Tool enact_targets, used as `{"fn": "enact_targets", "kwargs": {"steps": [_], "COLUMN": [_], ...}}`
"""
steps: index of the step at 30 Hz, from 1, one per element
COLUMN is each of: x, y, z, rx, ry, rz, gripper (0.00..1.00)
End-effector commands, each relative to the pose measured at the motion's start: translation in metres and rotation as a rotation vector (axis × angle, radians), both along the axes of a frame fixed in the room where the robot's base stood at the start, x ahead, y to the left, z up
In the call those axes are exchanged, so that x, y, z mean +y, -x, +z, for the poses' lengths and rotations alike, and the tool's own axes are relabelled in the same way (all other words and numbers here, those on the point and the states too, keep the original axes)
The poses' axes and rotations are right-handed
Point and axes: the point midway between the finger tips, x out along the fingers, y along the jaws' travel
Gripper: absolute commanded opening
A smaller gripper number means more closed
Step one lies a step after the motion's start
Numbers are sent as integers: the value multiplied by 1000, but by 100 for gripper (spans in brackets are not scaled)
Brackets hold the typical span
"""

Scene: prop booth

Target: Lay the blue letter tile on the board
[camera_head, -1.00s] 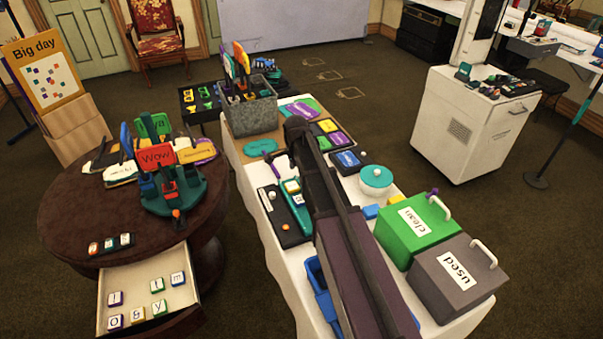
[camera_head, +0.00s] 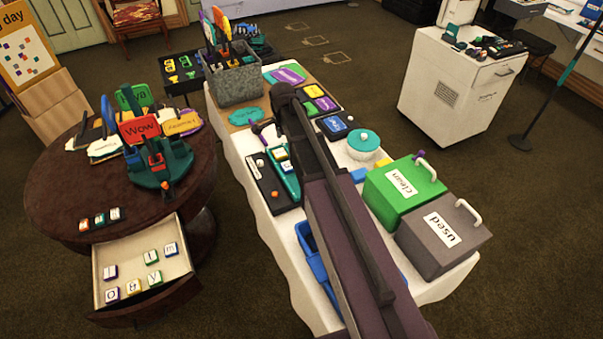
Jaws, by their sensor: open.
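A white letter tile with blue edges (camera_head: 171,250), marked m, lies at the right of the open drawer (camera_head: 105,260) of the round table. Several other letter tiles with purple, green and yellow edges lie in the same drawer. A tan board (camera_head: 243,115) with coloured cards lies at the far end of the white-covered table; a black board (camera_head: 269,190) lies nearer on its left side. I cannot tell which one the task means. My arm reaches over this table, and my gripper does not show.
The round table (camera_head: 60,190) bears a sign stand (camera_head: 160,165) and a row of small tiles (camera_head: 100,219). On the white-covered table stand a grey bin (camera_head: 235,80), a green box (camera_head: 385,205), a grey box (camera_head: 430,245) and a teal-lidded pot (camera_head: 364,141). Carpet between the tables is clear.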

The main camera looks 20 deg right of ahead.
Motion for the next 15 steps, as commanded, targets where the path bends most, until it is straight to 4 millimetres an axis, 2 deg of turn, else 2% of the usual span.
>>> {"fn": "enact_targets", "kwargs": {"steps": [15], "x": [-8], "y": [95], "z": [0], "rx": [0], "ry": [1], "rz": [567], "gripper": [100]}}
